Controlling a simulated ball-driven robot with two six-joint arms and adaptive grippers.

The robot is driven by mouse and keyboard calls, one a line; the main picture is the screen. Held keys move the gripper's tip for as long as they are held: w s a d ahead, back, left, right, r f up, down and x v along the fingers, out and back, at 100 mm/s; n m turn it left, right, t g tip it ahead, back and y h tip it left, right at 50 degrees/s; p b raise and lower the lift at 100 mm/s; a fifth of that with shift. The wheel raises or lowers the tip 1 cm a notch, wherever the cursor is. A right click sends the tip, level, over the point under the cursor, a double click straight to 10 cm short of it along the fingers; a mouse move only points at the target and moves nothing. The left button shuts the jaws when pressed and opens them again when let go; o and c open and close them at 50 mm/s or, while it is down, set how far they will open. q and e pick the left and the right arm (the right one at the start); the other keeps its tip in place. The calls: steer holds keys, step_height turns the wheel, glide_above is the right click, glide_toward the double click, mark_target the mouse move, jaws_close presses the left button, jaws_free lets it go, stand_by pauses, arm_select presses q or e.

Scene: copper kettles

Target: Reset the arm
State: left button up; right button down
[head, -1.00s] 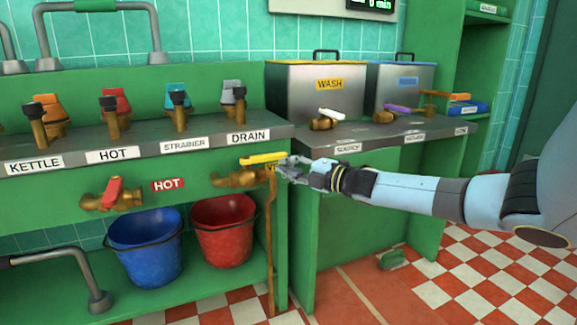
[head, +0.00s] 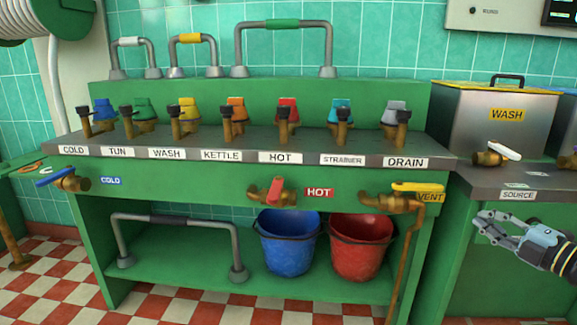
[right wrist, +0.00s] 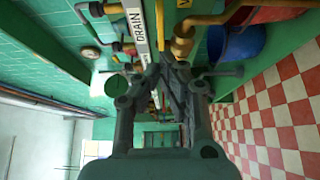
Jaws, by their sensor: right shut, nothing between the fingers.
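My right gripper (head: 482,223) is at the right edge of the head view, in front of the green cabinet below the SOURCE label. Its fingers are shut and hold nothing. It is apart from the yellow-handled VENT valve (head: 417,188), which lies to its left. In the right wrist view the gripper's fingers (right wrist: 172,62) point toward the bench front, with the DRAIN label (right wrist: 136,28) beyond them. My left gripper is not in view.
The green bench (head: 205,188) carries a row of coloured valves. A blue bucket (head: 288,246) and a red bucket (head: 361,250) stand on its lower shelf. A WASH tank (head: 480,122) stands at the right. The checkered floor (head: 50,285) is clear at the front left.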

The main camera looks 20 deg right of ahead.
steer(key=s+a+f+m+g+h+p, duration=0.1)
steer(key=s+a+f+m+g, duration=0.3)
steer(key=s+f, duration=0.5)
steer(key=s+a+f+m+g+h+p, duration=0.1)
steer(key=s+a+f+m+h+p, duration=0.15)
steer(key=s+a+f, duration=0.6)
steer(key=s+a+f+m+g+h+p, duration=0.1)
steer(key=s+a+f+m+g, duration=0.15)
steer(key=s+f+m, duration=0.65)
steer(key=s+a+f+m+g, duration=0.1)
steer(key=s+a+f+g, duration=0.2)
steer(key=s, duration=0.4)
steer(key=s+a+f+m+g+y, duration=0.1)
steer(key=s+a+f+g, duration=0.2)
steer(key=s+a+f, duration=0.2)
steer(key=s+a+f+m+g, duration=0.1)
steer(key=s+a+f+g, duration=0.3)
steer(key=s, duration=0.5)
steer(key=shift+s+a+f+m+p, duration=0.2)
steer(key=shift+a+f+m+p, duration=0.15)
steer(key=shift+f, duration=0.3)
